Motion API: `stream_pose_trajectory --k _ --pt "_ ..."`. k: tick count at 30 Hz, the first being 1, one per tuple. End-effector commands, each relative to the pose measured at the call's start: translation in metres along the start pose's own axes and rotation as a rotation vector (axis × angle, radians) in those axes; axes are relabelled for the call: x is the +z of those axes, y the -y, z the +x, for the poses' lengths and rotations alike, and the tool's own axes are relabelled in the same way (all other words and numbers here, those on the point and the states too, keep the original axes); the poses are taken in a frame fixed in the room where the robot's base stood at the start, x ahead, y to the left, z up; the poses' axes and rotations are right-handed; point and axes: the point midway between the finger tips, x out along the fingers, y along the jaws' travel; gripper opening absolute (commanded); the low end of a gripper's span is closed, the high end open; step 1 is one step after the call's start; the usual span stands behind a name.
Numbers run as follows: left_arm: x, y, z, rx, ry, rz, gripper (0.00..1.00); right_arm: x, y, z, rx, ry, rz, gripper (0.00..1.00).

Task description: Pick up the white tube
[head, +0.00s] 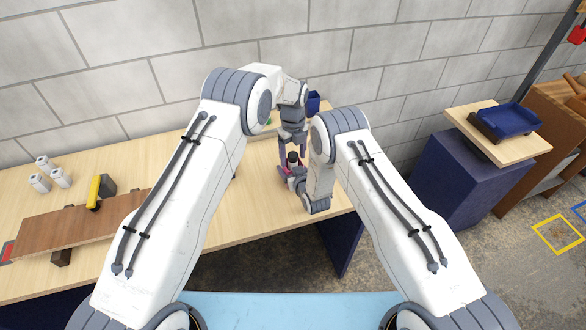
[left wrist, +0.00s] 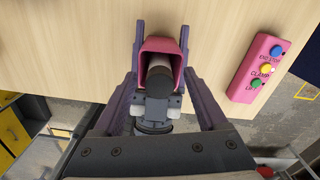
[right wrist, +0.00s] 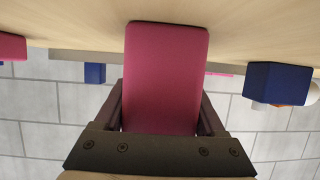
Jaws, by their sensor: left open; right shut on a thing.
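A dark-capped tube (left wrist: 158,80), with a pale part showing beside the cap, sits in a pink holder (left wrist: 172,45) in the left wrist view. In the head view, its dark top (head: 293,157) shows between my two arms. My left gripper (head: 292,146) points down over it, open, and its fingers are on either side of the tube in the left wrist view (left wrist: 161,88). I cannot tell whether they touch it. My right gripper (right wrist: 163,112) is shut on the pink holder, whose flat side (right wrist: 165,75) fills the middle of the right wrist view.
Several small white cylinders (head: 60,178) stand on the table's left. A brown board (head: 70,230) lies nearby, beside a yellow-and-black block (head: 95,192). A pink button box (left wrist: 263,65) and a blue box (right wrist: 278,82) stand near the holder. A blue tray (head: 508,120) is far right.

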Motion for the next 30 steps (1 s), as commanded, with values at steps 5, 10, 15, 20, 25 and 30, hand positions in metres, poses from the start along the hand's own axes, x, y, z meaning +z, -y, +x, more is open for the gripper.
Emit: stream_pose_trajectory --k 5,10,15,20,25,30 --pt "-0.0001 0.0001 -0.0004 0.0 0.0 0.0 0.37 -0.0006 0.0 0.0001 0.0 -0.001 0.0 0.18" --pt "-0.0001 0.0 -0.0005 0.0 0.0 0.0 0.0 -0.0006 0.0 0.0001 0.0 -0.001 0.0 0.18" --pt "-0.0002 0.0 -0.0005 0.0 0.0 0.0 0.0 -0.0006 0.0 0.0001 0.0 -0.002 0.0 0.18" --pt "-0.0002 0.0 -0.0006 0.0 0.0 0.0 0.0 -0.0006 0.0 0.0001 0.0 -0.001 0.0 0.18" --pt "-0.0002 0.0001 -0.0006 0.0 0.0 0.0 0.0 -0.0006 0.0 0.0001 0.0 -0.001 0.0 0.18" --pt "-0.0001 0.0001 -0.0006 0.0 0.0 0.0 0.0 -0.0006 0.0 0.0001 0.0 -0.001 0.0 0.18"
